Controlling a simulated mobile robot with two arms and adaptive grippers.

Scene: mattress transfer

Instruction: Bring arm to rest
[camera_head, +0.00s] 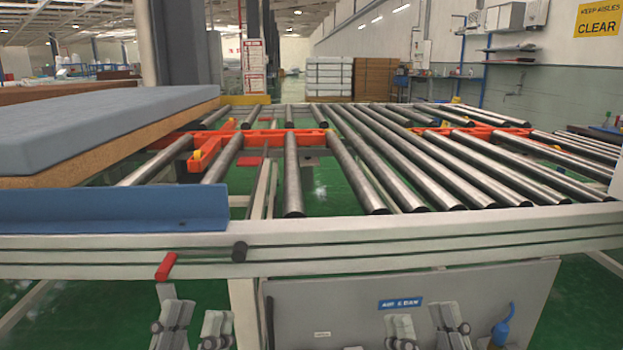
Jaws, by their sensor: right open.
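My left gripper (195,326) is at the bottom edge of the head view, left of centre. Its two fingers stand apart with nothing between them. My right gripper (427,326) is at the bottom edge, right of centre, also with its fingers apart and empty. Both appear in front of and below the conveyor's front rail (420,235), and no contact with it shows. The arms behind the fingers are out of view. A blue-grey mattress (100,118) on a brown layer (120,152) lies at the left end of the conveyor, apart from both grippers.
The roller conveyor (390,178) spans the view, with orange transfer bars (275,136) among its rollers. A blue guard (110,208) lines its front left. A grey panel (345,300) with a blue label stands below the rail. A pillar (178,45) rises behind.

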